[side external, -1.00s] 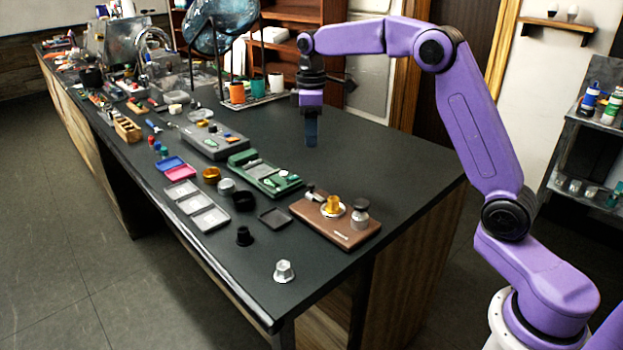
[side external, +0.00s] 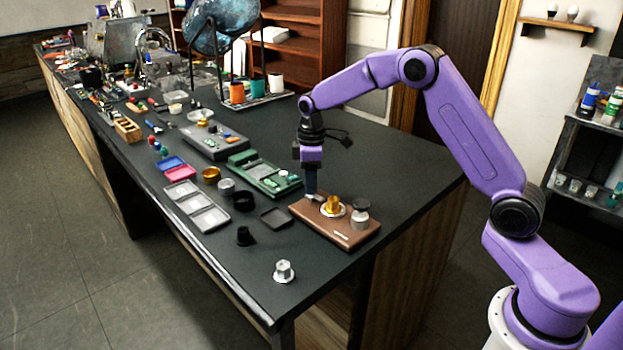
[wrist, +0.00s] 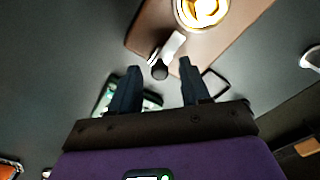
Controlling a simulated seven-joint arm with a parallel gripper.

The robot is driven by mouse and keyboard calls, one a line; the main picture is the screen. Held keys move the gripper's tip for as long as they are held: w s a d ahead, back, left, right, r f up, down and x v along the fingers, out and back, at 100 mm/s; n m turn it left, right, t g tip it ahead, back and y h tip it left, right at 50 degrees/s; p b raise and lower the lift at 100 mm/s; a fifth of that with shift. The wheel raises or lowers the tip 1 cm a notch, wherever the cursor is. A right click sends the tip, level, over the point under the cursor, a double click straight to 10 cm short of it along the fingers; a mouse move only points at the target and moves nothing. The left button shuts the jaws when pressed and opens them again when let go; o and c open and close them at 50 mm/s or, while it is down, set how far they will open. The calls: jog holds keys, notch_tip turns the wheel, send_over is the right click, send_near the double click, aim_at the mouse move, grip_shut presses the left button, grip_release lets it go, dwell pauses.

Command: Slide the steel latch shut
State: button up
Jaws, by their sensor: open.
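The steel latch (wrist: 170,47) is a short bright bar with a round black knob (wrist: 159,72) at its near end. It sits at the edge of the brown board (wrist: 233,32), beside a gold part in a pale ring (wrist: 203,9). In the side view the brown board (side external: 347,237) lies near the table's right end, and my gripper hides most of the latch. My gripper (wrist: 160,66) is open and points down, its fingertips either side of the knob in the wrist view. I cannot tell whether they touch it. In the side view my gripper (side external: 311,193) is over the board's left end.
A knurled grey-topped cylinder (side external: 360,214) stands on the board, right of the gold part. A green tray (side external: 265,178), a small dark tray (side external: 275,218), a black cone-shaped part (side external: 246,237) and a silver part (side external: 284,271) lie around.

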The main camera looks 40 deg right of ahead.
aim_at(318, 197)
jog(key=shift+c, duration=0.3)
grip_shut()
jog(key=shift+s, duration=1.25)
jog(key=shift+o, duration=0.3)
grip_release()
jog(key=shift+r, duration=0.1)
notch_tip(318, 197, up, 17)
jog(key=shift+r, duration=0.2)
